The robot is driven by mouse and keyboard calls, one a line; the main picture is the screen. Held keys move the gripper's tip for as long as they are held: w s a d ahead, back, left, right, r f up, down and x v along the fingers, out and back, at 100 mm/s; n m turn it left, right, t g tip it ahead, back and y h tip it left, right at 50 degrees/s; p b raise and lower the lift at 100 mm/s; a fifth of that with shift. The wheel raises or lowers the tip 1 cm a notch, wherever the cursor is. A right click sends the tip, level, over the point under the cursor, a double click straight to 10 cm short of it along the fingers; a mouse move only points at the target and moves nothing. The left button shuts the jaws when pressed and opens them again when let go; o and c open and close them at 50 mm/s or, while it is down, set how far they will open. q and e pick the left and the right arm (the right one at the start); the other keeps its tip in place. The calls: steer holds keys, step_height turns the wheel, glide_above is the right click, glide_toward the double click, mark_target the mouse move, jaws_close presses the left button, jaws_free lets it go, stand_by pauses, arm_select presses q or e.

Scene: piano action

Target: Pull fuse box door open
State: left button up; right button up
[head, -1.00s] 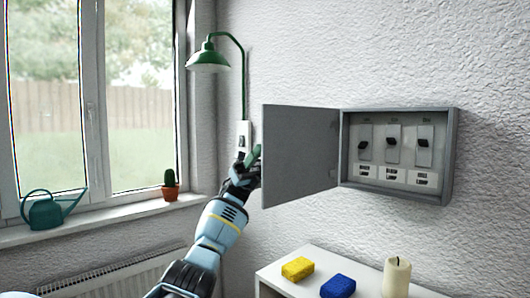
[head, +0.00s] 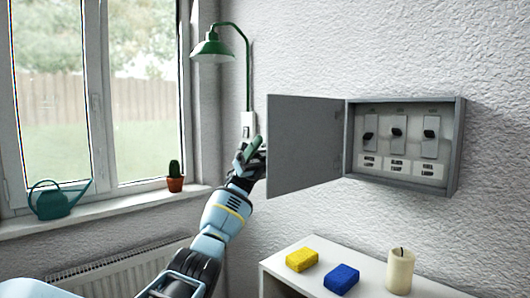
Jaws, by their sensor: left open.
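The grey fuse box (head: 455,150) is fixed to the white wall at the right. Its door (head: 305,140) stands wide open, swung out to the left on the hinge side. Three switches with black levers and white labels show inside. My left gripper (head: 250,150) is open beside the free left edge of the door, at its lower half. Its fingers are partly hidden, and I cannot tell whether they touch the door. My right gripper is not in view.
A white shelf (head: 292,268) below holds a yellow sponge (head: 301,260), a blue sponge (head: 341,279) and a candle (head: 399,271). A green lamp (head: 213,47) and a switch plate (head: 248,123) are on the wall behind my gripper. A watering can (head: 52,203) and a cactus (head: 175,177) stand on the windowsill.

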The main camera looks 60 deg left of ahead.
arm_select(q)
steer(key=b+v, duration=0.3)
steer(key=v, duration=0.4)
stand_by(0.3)
steer(key=shift+a+f, duration=0.1)
steer(key=shift+f, duration=0.05)
stand_by(0.6)
